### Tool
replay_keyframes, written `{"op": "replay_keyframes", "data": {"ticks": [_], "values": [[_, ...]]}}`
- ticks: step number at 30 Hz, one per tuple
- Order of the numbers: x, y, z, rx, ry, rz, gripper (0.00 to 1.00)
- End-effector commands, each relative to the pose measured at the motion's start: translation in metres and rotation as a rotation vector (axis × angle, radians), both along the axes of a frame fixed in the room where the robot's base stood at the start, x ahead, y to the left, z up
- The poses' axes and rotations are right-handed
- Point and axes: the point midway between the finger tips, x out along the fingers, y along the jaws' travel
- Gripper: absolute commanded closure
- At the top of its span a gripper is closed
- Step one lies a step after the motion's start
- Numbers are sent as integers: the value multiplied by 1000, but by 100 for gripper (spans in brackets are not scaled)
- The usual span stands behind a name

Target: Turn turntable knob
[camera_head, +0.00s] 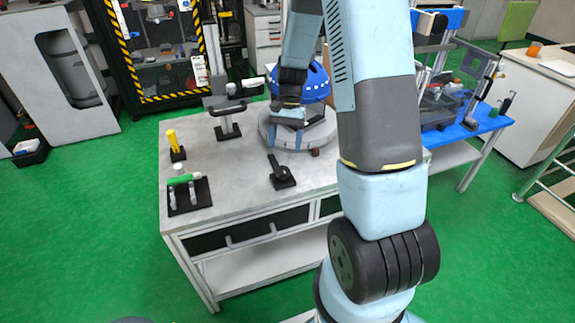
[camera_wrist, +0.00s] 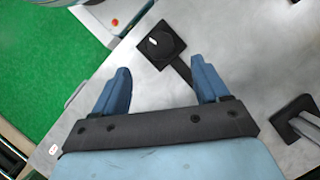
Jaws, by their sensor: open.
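The turntable (camera_head: 266,127) is a round grey disc on the grey table, with a blue helmet (camera_head: 316,84) on it. A small dark red knob (camera_head: 314,152) shows at its near edge. My gripper (camera_head: 284,148) is open and points down in front of the turntable, left of the knob, hiding part of the disc. In the wrist view my gripper's blue fingers (camera_wrist: 161,88) are spread with nothing between them. I cannot make out the turntable or its knob clearly in that view.
A black lever on a square base (camera_head: 282,178) stands nearer on the table; a black lever base (camera_wrist: 160,44) also shows in the wrist view. A yellow-handled piece (camera_head: 174,143), a green-handled fixture (camera_head: 184,180) and a black-handled stand (camera_head: 228,128) stand left.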

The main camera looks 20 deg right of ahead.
Motion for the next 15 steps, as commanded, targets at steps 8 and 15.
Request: {"op": "replay_keyframes", "data": {"ticks": [8,15], "values": [[-12,8,-33,1,3,1,26],[-20,13,-57,0,2,0,26]]}}
